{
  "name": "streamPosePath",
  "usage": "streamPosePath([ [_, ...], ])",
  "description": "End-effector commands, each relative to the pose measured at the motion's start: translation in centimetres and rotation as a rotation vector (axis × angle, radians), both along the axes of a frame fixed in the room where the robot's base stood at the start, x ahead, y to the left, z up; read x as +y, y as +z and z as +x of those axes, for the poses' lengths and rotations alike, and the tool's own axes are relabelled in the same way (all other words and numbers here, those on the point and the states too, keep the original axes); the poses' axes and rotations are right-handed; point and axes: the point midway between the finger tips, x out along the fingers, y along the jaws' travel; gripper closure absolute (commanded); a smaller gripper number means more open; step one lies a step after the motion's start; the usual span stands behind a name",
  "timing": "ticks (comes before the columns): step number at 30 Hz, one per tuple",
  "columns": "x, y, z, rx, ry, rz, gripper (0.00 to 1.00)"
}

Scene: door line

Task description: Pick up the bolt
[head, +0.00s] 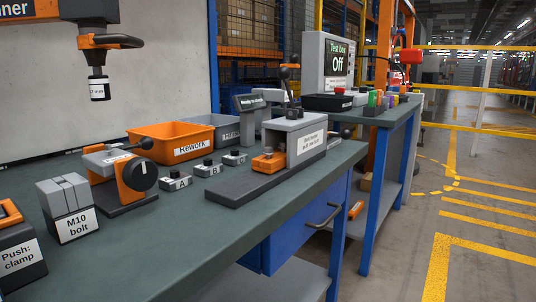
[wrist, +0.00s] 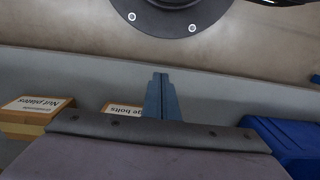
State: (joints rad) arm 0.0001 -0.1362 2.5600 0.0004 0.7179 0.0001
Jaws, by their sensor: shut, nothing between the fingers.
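A black block with a label reading "M10 bolt" (head: 76,224) stands at the left front of the bench in the head view, with a split grey top (head: 64,193). I cannot make out a bolt on it or elsewhere. My gripper (wrist: 159,79) shows in the wrist view as two narrow blue-grey fingers pressed together, with nothing between them. I cannot make out my gripper in the head view, so its distance from the block cannot be told.
On the bench (head: 223,217) are an orange and grey clamp device (head: 120,172), an orange Rework bin (head: 172,142), small A and B blocks, and a grey press (head: 293,140). A tool (head: 98,88) hangs above. The wrist view shows labelled boxes (wrist: 35,115) and a blue bin (wrist: 285,140).

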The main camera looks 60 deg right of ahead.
Motion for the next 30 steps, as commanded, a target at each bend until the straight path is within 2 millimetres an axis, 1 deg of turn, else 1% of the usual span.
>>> streamPosePath([
  [10, 0.0, 0.0, 0.0, 0.0, 0.0, 0.0, 1.0],
  [11, 0.0, 0.0, 0.0, 0.0, 0.0, 0.0, 0.93],
  [12, 0.0, 0.0, 0.0, 0.0, 0.0, 0.0, 0.83],
  [14, 0.0, 0.0, 0.0, 0.0, 0.0, 0.0, 0.69],
  [15, 0.0, 0.0, 0.0, 0.0, 0.0, 0.0, 0.59],
  [25, 0.1, 0.0, 0.0, -0.001, 0.0, 0.001, 0.59],
  [28, 0.7, 0.1, 0.2, -0.005, -0.003, 0.002, 0.59],
  [30, 1.6, 0.2, 0.3, -0.01, -0.011, 0.005, 0.59],
])
